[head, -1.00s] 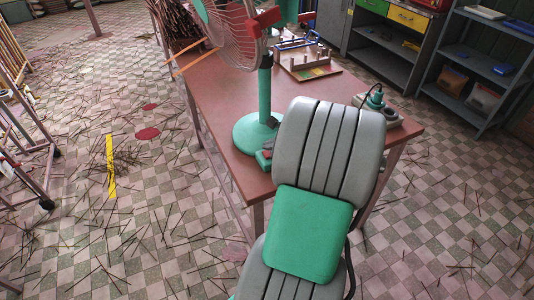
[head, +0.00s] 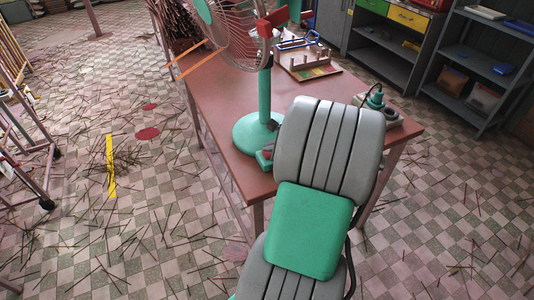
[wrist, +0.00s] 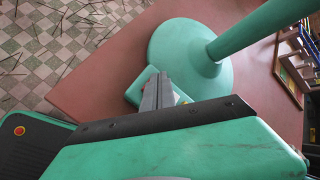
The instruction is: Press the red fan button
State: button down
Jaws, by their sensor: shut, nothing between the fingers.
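The green fan (head: 265,95) stands on the table, with its round base (head: 250,132) near the table's left edge. A small green control box (wrist: 143,88) joins the base on its near side and also shows in the head view (head: 264,160). A small patch of red (wrist: 176,98) shows on the box beside my fingers; most of the button area is hidden behind them. My gripper (wrist: 158,80) is shut and empty, with its fingertips over the box. I cannot tell whether they touch it. In the head view my arm hides most of the gripper.
The reddish-brown table (head: 215,90) also holds a wooden rack (head: 310,68) and a power socket block (head: 385,113) to the right. Grey shelves (head: 470,60) stand at the back right. Thin sticks lie scattered over the checked floor.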

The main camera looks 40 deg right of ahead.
aim_at(269, 155)
jog(key=shift+f, duration=0.45)
dwell(0.5)
jog(key=shift+r, duration=0.1)
jog(key=shift+r+p, duration=0.8)
notch_tip(269, 155, up, 5)
jog(key=p, duration=0.5)
jog(key=shift+r, duration=0.1)
